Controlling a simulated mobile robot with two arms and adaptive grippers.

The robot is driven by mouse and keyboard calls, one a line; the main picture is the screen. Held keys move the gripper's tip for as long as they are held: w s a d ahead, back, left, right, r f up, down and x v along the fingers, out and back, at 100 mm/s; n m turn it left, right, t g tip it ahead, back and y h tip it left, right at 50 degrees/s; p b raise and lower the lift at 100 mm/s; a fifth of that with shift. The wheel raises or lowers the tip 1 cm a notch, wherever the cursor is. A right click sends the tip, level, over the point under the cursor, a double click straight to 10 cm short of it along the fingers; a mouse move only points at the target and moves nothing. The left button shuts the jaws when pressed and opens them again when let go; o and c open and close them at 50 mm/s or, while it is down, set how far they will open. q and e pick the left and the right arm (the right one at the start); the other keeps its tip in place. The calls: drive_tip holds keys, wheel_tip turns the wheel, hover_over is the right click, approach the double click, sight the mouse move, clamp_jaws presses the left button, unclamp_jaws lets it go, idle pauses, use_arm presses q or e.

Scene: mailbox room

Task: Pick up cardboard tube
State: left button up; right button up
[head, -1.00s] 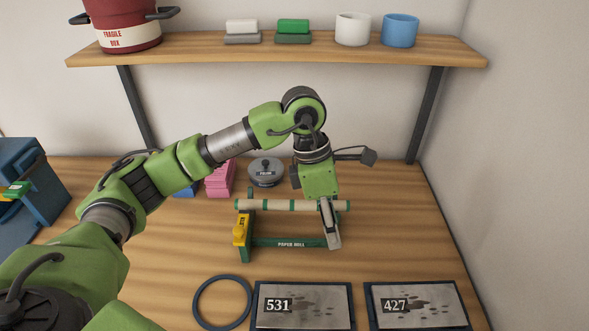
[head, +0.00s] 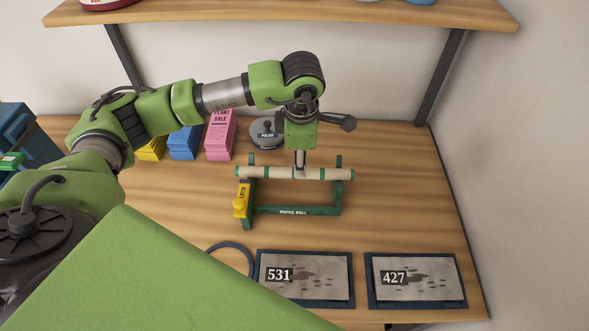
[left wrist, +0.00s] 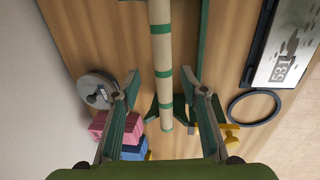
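The cardboard tube (head: 270,173) is tan with green bands and lies level across the green stand (head: 295,211) with two uprights. In the left wrist view the tube (left wrist: 163,85) runs through the gap between the finger pads. My left gripper (head: 300,165) is over the middle of the tube, pointing down. In the left wrist view the left gripper (left wrist: 160,75) is open, with one finger on each side of the tube and visible gaps. I cannot tell how far down the fingers reach around it. My right gripper is not in view.
A yellow tag (head: 241,200) is on the stand's left end. Behind are a grey round weight (head: 264,133) and pink (head: 220,135), blue (head: 184,144) and yellow (head: 151,148) boxes. In front lie a dark ring (head: 247,265) and plates 531 (head: 320,278) and 427 (head: 425,280). Bare wood lies right.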

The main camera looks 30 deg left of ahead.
use_arm(q)
wheel_tip(320, 180, down, 4)
drive_tip(key=p, duration=0.2)
drive_tip(key=shift+a+f+p, duration=0.15)
drive_tip(key=shift+p, duration=0.15)
drive_tip(key=shift+w+f, duration=0.1)
drive_tip(key=shift+f, duration=0.3)
clamp_jaws()
drive_tip(key=shift+r, duration=0.1)
